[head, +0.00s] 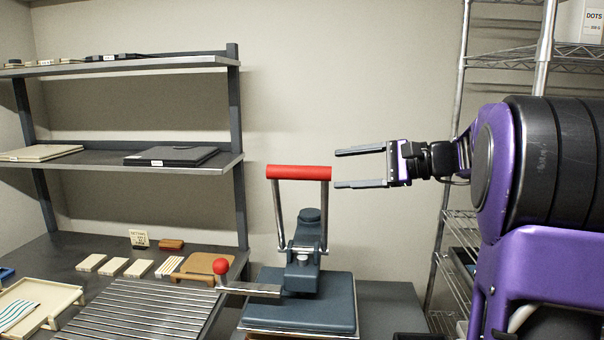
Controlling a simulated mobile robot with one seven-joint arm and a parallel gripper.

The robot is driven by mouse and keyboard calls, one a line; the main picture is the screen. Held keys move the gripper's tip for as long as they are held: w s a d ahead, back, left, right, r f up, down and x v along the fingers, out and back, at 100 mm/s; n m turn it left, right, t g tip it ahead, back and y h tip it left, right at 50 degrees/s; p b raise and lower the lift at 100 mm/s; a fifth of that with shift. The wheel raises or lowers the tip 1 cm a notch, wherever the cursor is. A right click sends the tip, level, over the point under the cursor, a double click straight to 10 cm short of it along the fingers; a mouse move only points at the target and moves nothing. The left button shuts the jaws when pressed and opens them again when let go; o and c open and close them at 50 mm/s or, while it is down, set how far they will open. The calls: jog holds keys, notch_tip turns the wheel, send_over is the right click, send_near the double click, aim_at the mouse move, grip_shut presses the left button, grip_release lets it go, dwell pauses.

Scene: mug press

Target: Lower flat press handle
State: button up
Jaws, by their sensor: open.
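The flat press (300,297) stands on the grey bench in the lower middle of the head view. It has a dark blue-grey plate and a central column. Its handle (299,172) is a red horizontal bar on two metal arms, raised above the plate. A side lever with a red knob (221,266) sticks out to the left of the press. My gripper (360,168) is open and empty, pointing left. Its two fingertips lie just right of the red bar's right end in the picture; I cannot tell the gap in depth.
A slatted metal rack (140,312) and a cream tray (40,300) lie on the bench at left, with several small wooden blocks behind. Grey shelves (120,162) rise at left. A wire rack (505,55) stands at right. The wall behind the press is bare.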

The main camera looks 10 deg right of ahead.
aim_at(302, 173)
jog(key=x, duration=1)
jog(key=shift+w+a+f, duration=0.1)
jog(key=shift+w+a, duration=0.05)
jog(key=shift+a, duration=0.1)
grip_shut()
dwell(0.9)
